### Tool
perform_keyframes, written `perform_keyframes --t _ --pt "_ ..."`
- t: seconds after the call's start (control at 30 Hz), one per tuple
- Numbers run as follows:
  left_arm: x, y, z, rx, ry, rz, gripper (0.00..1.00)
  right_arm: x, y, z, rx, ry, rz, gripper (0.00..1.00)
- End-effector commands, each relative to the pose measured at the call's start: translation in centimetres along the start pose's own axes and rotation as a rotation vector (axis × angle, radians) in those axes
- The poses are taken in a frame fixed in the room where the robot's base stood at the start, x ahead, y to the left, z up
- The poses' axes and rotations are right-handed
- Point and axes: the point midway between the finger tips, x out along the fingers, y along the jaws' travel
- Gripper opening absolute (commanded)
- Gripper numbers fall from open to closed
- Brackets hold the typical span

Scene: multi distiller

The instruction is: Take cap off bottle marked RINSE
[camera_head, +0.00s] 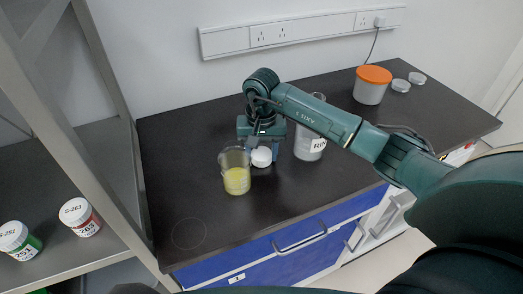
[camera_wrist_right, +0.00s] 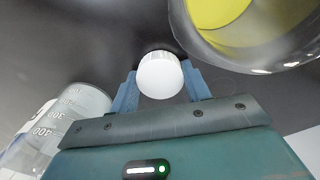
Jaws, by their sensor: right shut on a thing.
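The bottle (camera_head: 309,143) is clear and graduated, with a white label on which only the first letters, starting with R, show. It stands upright right of my right gripper, partly behind my arm. In the wrist view the graduated bottle (camera_wrist_right: 80,105) is at the left. My right gripper (camera_head: 262,152) is shut on a round white cap (camera_head: 261,158). The cap (camera_wrist_right: 160,75) sits between the two blue fingers in the wrist view, apart from the bottle. It is at or just above the bench; I cannot tell which. My left gripper is not in view.
A glass beaker with yellow liquid (camera_head: 236,181) stands close left of the cap. An orange-lidded tub (camera_head: 371,86) and two pale lids (camera_head: 401,86) are at the back right. The dark bench (camera_head: 200,155) is clear at the left. Two white-capped jars (camera_head: 78,216) stand on the left shelf.

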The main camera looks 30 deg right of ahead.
Motion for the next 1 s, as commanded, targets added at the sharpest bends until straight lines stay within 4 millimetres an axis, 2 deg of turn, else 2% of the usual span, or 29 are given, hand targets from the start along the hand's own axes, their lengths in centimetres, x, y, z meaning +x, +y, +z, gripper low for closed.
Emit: perform_keyframes --t 0.17,0.2,0.47,0.67,0.83,1.0 --pt "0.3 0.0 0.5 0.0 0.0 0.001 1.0 0.4 0.0 0.0 0.0 0.001 0.0 0.2" --pt "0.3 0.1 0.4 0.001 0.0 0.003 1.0 0.4 0.0 0.0 0.001 0.001 0.0 0.48" --pt "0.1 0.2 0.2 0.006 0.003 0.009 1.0 0.3 0.0 0.0 0.0 0.0 0.0 0.69" --pt "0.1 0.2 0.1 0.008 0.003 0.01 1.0 0.3 0.0 0.0 0.0 0.0 0.0 0.69" --pt "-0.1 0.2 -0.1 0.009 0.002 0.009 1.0 -0.5 0.0 -0.1 0.0 0.002 -0.001 0.69" --pt "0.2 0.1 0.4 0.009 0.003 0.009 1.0 -3.7 0.0 -0.2 0.0 0.007 -0.002 0.69"
